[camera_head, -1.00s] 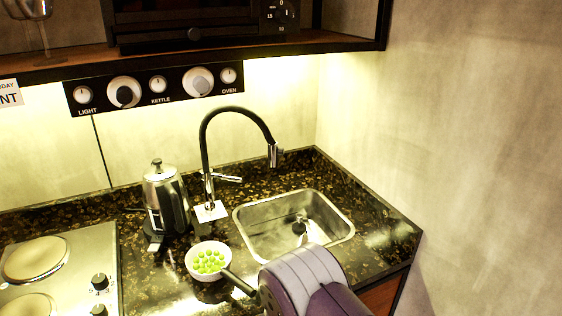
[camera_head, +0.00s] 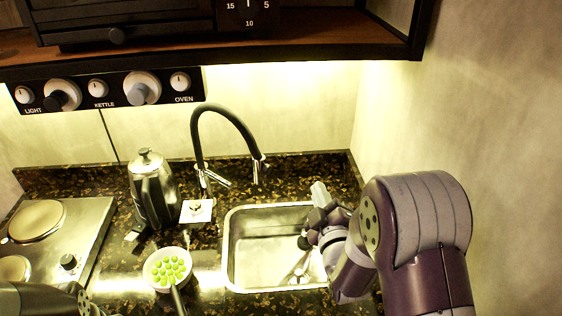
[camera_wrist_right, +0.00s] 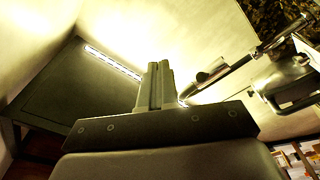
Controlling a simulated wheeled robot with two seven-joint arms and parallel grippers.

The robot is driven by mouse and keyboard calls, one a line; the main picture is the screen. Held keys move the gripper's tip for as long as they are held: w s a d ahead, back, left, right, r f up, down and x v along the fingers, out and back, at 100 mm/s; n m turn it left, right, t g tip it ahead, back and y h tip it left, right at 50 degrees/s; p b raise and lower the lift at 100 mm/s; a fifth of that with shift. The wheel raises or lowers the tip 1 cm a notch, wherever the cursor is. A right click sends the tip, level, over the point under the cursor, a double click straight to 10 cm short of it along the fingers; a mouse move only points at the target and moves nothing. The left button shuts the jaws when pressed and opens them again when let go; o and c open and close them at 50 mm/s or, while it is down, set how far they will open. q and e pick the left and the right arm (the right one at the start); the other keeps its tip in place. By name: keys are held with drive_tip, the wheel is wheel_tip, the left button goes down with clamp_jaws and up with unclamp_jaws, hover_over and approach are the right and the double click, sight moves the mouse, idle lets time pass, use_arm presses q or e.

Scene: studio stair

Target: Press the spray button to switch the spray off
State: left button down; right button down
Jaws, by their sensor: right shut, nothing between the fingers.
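The faucet (camera_head: 222,114) has a black arched neck with a chrome spray head (camera_head: 258,172) hanging over the left back of the sink (camera_head: 228,262). The spray button is too small to make out, and I cannot tell whether water runs. My right gripper (camera_head: 319,190) is shut and empty, its fingers pointing up above the sink's right back side, apart from the spray head and to its right. In the right wrist view, the closed fingers (camera_wrist_right: 155,85) stand upright, with the chrome spray head (camera_wrist_right: 212,72) to their right. My left gripper is out of view; part of my left arm shows at bottom left.
A metal kettle (camera_head: 152,190) stands left of the faucet. A white pan with green balls (camera_head: 168,270) is in front of it. A stove (camera_head: 85,215) is at left. A shelf (camera_head: 300,42) overhangs the back; a wall (camera_head: 500,120) closes the right.

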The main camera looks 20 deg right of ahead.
sight(267, 169)
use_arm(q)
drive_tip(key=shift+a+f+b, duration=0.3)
use_arm(e)
drive_tip(key=w+a, duration=0.5)
drive_tip(key=w, duration=0.2)
drive_tip(key=shift+a, duration=0.4)
idle(0.4)
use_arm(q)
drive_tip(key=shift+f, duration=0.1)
use_arm(e)
drive_tip(key=shift+w+a, duration=0.1)
idle(1.4)
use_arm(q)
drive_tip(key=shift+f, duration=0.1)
use_arm(e)
drive_tip(key=shift+w+a, duration=0.15)
drive_tip(key=shift+w, duration=0.1)
use_arm(q)
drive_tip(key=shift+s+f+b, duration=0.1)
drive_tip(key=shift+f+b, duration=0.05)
drive_tip(key=shift+b, duration=0.2)
use_arm(e)
drive_tip(key=shift+w+a, duration=0.3)
drive_tip(key=shift+w, duration=0.1)
idle(0.3)
idle(0.4)
drive_tip(key=shift+s+d, duration=0.55)
drive_tip(key=shift+s, duration=0.2)
